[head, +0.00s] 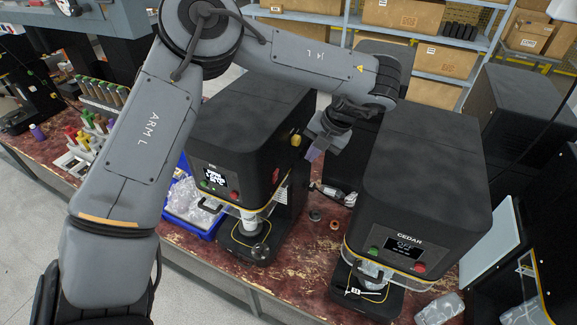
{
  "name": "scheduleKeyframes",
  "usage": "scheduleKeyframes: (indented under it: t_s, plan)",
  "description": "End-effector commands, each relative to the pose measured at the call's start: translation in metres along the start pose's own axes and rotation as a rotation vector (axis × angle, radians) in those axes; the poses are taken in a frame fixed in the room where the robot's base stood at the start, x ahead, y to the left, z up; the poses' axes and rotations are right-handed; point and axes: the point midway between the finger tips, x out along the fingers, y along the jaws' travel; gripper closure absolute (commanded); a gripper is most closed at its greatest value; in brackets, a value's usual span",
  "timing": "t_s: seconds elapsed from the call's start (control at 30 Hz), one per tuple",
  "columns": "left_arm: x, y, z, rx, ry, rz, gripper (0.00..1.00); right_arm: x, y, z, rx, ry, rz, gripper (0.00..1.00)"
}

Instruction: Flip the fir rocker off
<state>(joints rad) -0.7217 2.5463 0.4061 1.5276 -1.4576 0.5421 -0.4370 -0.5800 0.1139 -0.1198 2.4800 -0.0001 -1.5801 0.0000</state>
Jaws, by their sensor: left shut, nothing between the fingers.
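The fir seamer (235,125) is the dark machine left of centre. Its small label is hard to read, its front display (215,178) is lit, and a red button (234,195) sits beside it. A yellow part (295,140) sticks out on its right side; I cannot tell whether this is the rocker, and no rocker position can be read. My left gripper (311,155) is shut and empty, pointing down in the gap right of that side, close to the yellow part. Contact cannot be judged. My right gripper is out of view.
The cedar seamer (425,160) stands close on the right, leaving a narrow gap. A blue bin (206,233) with clear packs is left of the fir seamer. Small round parts (315,215) lie on the worn red bench (290,265). Shelves with cartons (402,15) stand behind.

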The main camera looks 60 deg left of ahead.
Motion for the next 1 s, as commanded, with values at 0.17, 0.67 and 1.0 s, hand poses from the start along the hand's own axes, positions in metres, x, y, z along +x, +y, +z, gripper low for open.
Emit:
scheduleKeyframes:
  t_s: [0.17,0.67,1.0]
  plan:
    - [0.010,-0.007,-0.005,0.021,0.023,0.032,1.00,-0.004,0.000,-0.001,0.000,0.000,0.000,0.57]
    - [0.018,-0.008,-0.006,0.022,0.025,0.032,1.00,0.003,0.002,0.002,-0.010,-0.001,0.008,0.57]
    - [0.053,-0.005,-0.007,0.024,0.026,0.036,1.00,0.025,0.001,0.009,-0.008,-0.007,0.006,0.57]
